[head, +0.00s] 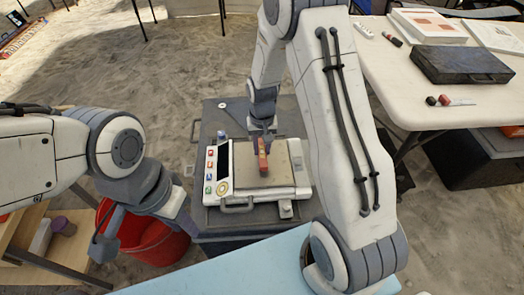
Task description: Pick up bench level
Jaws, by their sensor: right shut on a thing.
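The bench level, a narrow red bar (263,160), is in the head view at the centre, over the beige plate of a white device (222,170). My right gripper (262,138) reaches down from above and is shut on the upper end of the bar. I cannot tell whether the bar's lower end touches the plate. My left gripper (106,240) is at the lower left, away from the bar and in front of a red bucket (160,245).
The device, with coloured buttons on its left side, stands on a dark grey case (213,117). A white table (400,100) at the right holds a black case (461,65), papers and small items. A wooden shelf is at the lower left. A light blue surface (225,276) is in front.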

